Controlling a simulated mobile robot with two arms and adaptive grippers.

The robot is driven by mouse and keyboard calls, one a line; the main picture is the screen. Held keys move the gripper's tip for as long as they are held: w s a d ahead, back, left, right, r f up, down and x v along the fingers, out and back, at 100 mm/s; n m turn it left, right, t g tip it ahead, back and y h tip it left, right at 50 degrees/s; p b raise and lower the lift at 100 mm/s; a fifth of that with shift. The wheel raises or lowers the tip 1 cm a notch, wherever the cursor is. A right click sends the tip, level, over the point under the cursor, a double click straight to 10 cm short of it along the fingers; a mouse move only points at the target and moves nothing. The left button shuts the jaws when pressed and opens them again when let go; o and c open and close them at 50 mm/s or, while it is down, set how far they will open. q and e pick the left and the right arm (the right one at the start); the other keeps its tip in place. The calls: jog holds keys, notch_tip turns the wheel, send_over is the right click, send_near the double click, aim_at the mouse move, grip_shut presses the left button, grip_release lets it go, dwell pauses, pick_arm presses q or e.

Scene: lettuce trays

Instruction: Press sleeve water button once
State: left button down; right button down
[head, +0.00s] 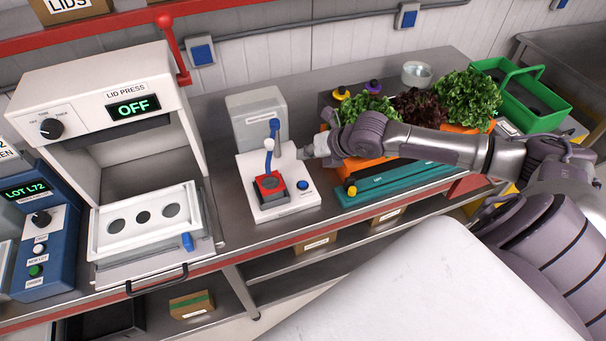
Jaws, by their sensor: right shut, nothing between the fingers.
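A white dispenser (264,207) with a grey back box (258,106) stands at the middle of the bench; its small label is too small to read. It has a blue spout (269,145), a red square holder (268,184) beneath it, and a round blue button (303,185) on its right front. My right gripper (303,153) comes in from the right. It is shut and empty, behind and above the blue button in the picture, apparently apart from it. My left gripper is out of view.
A lid press (110,75) reading OFF, with a white tray (100,250), stands left. A blue panel (45,255) reads LOT L72. Lettuce heads (468,97), an orange tray (365,165), a teal rack (400,182) and a green carrier (550,113) are right.

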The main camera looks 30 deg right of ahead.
jog(key=shift+f, duration=0.15)
jog(key=b, duration=0.7)
send_over(305, 185)
notch_tip(305, 185, down, 7)
jog(key=shift+w+d+f, duration=0.1)
jog(key=shift+f, duration=0.05)
jog(key=shift+f+b, duration=0.3)
jog(key=shift+f, duration=0.35)
jog(key=shift+f, duration=0.1)
dwell(0.5)
jog(key=shift+f, duration=0.35)
jog(key=shift+f+b, duration=0.35)
jog(key=shift+f, duration=0.1)
dwell(0.6)
jog(key=shift+r, duration=0.1)
jog(key=shift+r+p, duration=0.8)
jog(key=shift+p, duration=0.05)
